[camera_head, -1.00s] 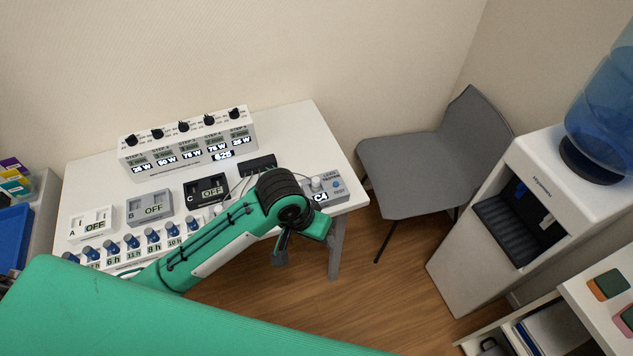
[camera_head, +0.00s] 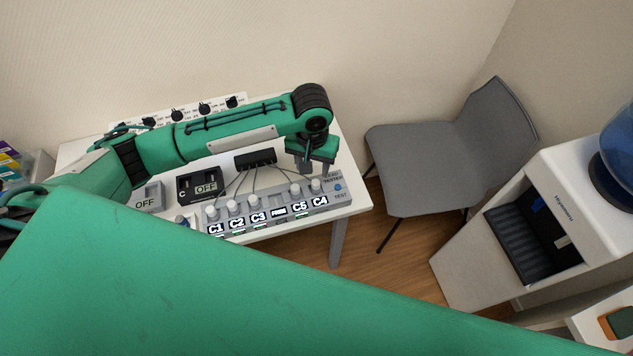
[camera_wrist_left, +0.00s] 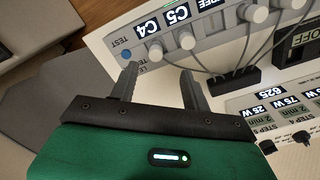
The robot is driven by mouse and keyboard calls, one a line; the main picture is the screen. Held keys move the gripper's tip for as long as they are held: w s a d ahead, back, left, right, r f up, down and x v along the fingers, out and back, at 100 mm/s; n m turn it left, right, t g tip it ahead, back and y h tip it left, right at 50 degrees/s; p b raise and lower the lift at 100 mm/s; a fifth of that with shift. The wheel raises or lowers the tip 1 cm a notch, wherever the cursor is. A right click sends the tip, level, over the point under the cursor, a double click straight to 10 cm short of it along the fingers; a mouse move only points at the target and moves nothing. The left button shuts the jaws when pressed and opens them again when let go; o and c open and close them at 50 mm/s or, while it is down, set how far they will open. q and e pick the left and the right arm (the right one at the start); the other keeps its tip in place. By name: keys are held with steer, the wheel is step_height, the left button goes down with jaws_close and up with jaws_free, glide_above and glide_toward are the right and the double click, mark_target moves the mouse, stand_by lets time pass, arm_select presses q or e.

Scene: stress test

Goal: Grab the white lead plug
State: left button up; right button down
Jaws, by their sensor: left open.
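The C4 plug (camera_head: 316,186) is at the right end, beside the C5 plug (camera_head: 296,190). My left gripper (camera_head: 304,168) hangs over the back of the tester's right end. In the left wrist view, my left gripper (camera_wrist_left: 160,76) is open with nothing between its fingers. The C4 plug (camera_wrist_left: 155,51) lies just past the fingertips, with the C5 plug (camera_wrist_left: 187,41) beside it. I cannot tell the fingers' height above the panel.
Thin leads run from the plugs to a black block (camera_head: 256,158) behind the tester. A grey chair (camera_head: 430,160) and a water dispenser (camera_head: 535,225) stand to the right.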

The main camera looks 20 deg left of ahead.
mark_target(315, 183)
arm_select(q)
steer(key=f, duration=0.3)
steer(key=shift+w+f, duration=0.1)
steer(key=shift+w, duration=0.1)
steer(key=shift+d+f+p, duration=0.1)
steer(key=shift+f+p, duration=0.4)
steer(key=shift+f, duration=0.3)
step_height(315, 183, down, 4)
steer(key=shift+w+d+r+p, duration=0.1)
steer(key=shift+d+r+p, duration=0.1)
steer(key=shift+p, duration=0.5)
steer(key=shift+f, duration=0.5)
steer(key=c, duration=1)
jaws_close()
arm_select(e)
steer(key=r, duration=0.1)
steer(key=w+r, duration=0.1)
steer(key=shift+d+r, duration=0.1)
steer(key=shift+r, duration=0.25)
